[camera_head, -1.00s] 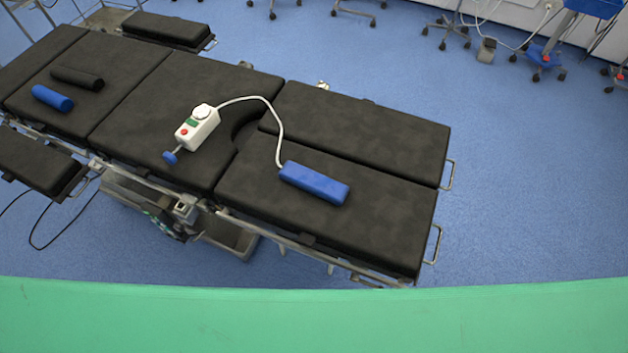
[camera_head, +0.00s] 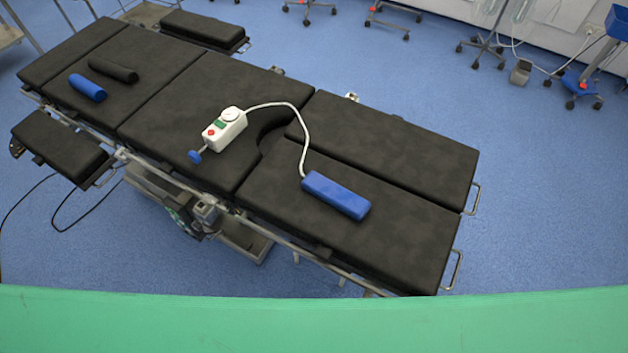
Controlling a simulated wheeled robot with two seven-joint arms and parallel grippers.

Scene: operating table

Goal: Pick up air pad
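A blue rectangular pad (camera_head: 336,195), which looks like the air pad, lies flat on the lower right leg section of the black operating table (camera_head: 405,240). A white tube (camera_head: 304,130) runs from its left end to a white box (camera_head: 225,129) with a red button, a green patch and a blue knob, lying on the middle section. Neither of my grippers is in view.
A blue roll (camera_head: 88,87) and a black roll (camera_head: 113,69) lie on the table's left part. A green surface (camera_head: 300,322) spans the bottom edge of the view. Wheeled stands (camera_head: 483,45) stand at the back right. Blue floor is clear right of the table.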

